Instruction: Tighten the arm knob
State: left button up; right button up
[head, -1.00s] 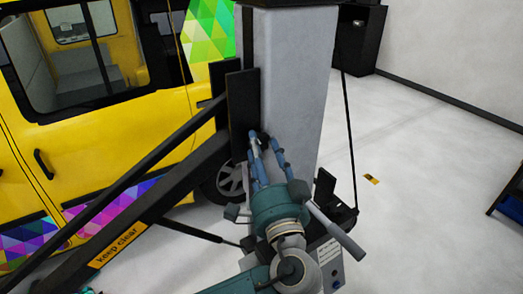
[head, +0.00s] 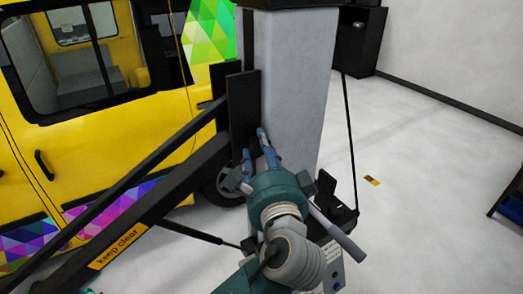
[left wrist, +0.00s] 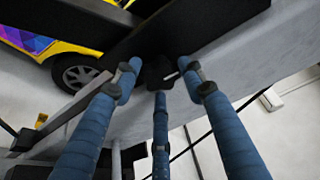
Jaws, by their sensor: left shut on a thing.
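The arm knob (left wrist: 158,71) is a small black lobed knob on the black arm bracket, at the top middle of the left wrist view. In the head view it is hidden behind my fingers. My left gripper (head: 264,145) has blue fingers and a teal body, and it reaches up to the bracket beside the grey column. In the left wrist view the fingers of the left gripper (left wrist: 159,80) come in around the knob from the left, right and below, shut on it. My right gripper is in neither view.
A grey lift column (head: 296,90) stands right behind the gripper. A black lift arm marked "keep clear" (head: 116,246) runs down to the left, before a yellow van (head: 100,130). Another black arm part (head: 337,205) sits at the right. The floor at the right is mostly clear.

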pick_arm(q)
jog(key=shift+r, duration=0.1)
dwell(0.4)
jog(key=o, duration=0.8)
jog(key=shift+o, duration=0.2)
jog(key=shift+s, duration=0.1)
jog(key=v, duration=0.7)
jog(key=shift+s, duration=0.15)
